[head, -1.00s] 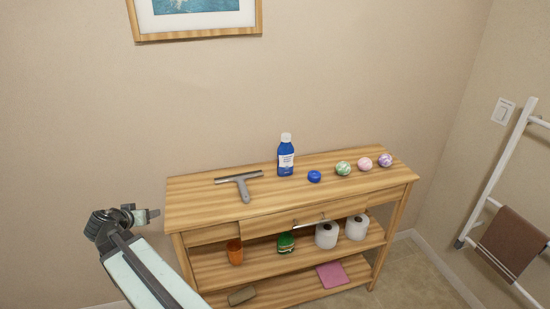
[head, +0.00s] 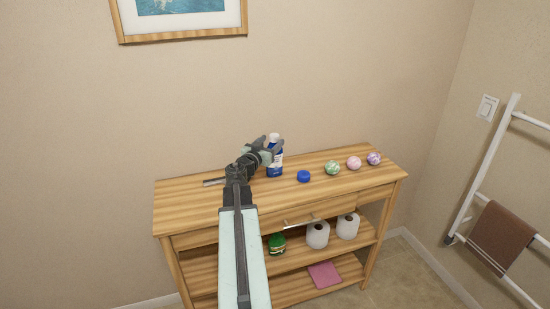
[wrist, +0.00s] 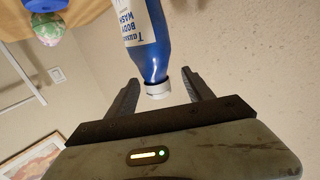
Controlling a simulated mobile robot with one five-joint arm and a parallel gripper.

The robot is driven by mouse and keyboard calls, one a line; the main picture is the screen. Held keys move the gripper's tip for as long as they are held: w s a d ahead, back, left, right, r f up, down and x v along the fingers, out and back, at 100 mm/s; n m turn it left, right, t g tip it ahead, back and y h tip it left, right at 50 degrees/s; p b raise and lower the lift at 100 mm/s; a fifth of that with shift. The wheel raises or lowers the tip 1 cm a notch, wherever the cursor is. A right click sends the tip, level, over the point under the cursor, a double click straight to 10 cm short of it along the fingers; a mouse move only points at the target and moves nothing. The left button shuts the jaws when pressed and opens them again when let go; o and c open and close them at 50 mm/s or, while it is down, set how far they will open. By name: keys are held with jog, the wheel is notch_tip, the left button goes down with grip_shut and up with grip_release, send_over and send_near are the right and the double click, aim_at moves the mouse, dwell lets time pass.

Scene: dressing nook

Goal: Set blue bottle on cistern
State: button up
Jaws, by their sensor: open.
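The blue bottle (head: 275,170) has a white cap and a white label. It stands upright on the wooden console table (head: 180,213), towards the back edge. My gripper (head: 270,146) is at the bottle's upper part in the head view and covers some of it. In the wrist view the bottle (wrist: 148,50) appears upside down, its cap (wrist: 159,90) between the two open fingers (wrist: 163,100). I cannot tell whether either finger touches it. No cistern is in view.
A blue round item (head: 303,176) and three marbled balls (head: 332,168) stand right of the bottle. A squeegee (head: 213,182) is partly hidden behind my arm. Shelves below hold toilet rolls (head: 318,235). A white towel ladder (head: 484,167) stands at the right.

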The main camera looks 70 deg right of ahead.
jog(key=d, duration=0.3)
jog(key=s+d, duration=0.1)
jog(key=d, duration=0.1)
jog(key=shift+d, duration=0.1)
grip_shut()
dwell(1.2)
